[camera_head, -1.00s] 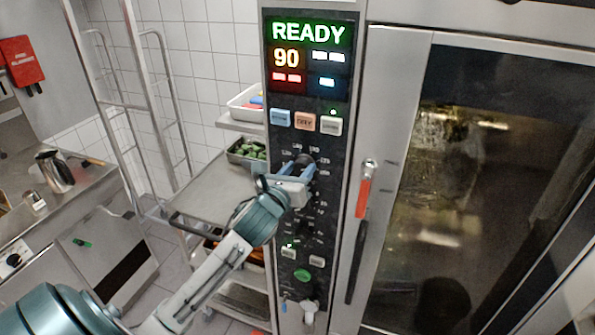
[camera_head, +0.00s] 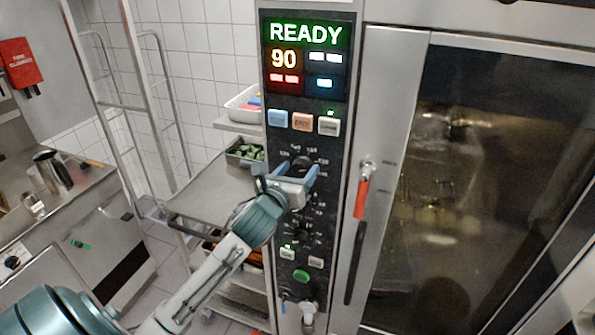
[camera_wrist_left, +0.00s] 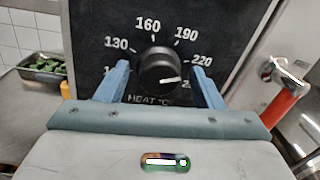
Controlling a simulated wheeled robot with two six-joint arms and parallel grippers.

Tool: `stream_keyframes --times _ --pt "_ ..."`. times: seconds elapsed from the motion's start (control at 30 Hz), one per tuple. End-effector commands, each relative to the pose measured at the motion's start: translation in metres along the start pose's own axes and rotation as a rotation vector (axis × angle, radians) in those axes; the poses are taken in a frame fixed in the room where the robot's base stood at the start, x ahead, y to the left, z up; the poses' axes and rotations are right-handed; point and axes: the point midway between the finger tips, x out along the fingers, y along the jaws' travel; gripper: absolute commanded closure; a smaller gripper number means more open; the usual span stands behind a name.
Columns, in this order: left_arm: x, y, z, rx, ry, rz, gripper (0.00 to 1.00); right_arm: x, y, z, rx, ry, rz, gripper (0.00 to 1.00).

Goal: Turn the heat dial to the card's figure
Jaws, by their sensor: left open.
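The heat dial (camera_wrist_left: 158,68) is a round black knob on the oven's dark control panel. In the left wrist view its scale shows 130, 160, 190 and 220, and "HEAT °C" is printed below. Its white mark points right, around or just below 220; I cannot tell the exact figure. My left gripper (camera_wrist_left: 160,73) is open, with one blue finger on each side of the dial; contact is not clear. In the head view the left gripper (camera_head: 288,173) is before the dial (camera_head: 303,164), partly covering its scale. No card is discernible. My right gripper is not seen.
The display (camera_head: 305,57) reads READY and 90, with coloured buttons below. A green button (camera_head: 301,276) and a lower dial sit under the gripper. The oven door handle (camera_head: 361,198), red at the top, hangs close on the right. A trolley (camera_head: 205,190) with trays stands left.

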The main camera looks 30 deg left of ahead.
Motion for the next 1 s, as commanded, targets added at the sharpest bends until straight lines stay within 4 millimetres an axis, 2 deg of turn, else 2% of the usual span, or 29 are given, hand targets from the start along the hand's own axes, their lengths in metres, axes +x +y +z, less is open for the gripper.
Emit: stream_keyframes --times 0.17,0.43,0.47,0.5,0.7,1.0 --pt "-0.02 0.001 -0.004 0.004 0.0 -0.002 0.39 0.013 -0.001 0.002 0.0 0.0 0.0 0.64" --pt "-0.079 0.0 -0.005 0.007 -0.001 -0.004 0.39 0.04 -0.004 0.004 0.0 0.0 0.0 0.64" --pt "-0.084 -0.001 -0.005 0.007 -0.001 -0.004 0.39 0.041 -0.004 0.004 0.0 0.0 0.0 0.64" --pt "-0.088 -0.001 0.001 0.003 0.002 -0.002 0.39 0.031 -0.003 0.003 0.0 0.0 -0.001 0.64" --pt "-0.103 -0.001 0.001 0.003 0.0 -0.001 0.39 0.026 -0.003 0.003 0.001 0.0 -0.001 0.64" --pt "-0.106 -0.001 0.0 0.001 -0.001 -0.002 0.39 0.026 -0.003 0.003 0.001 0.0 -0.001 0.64"
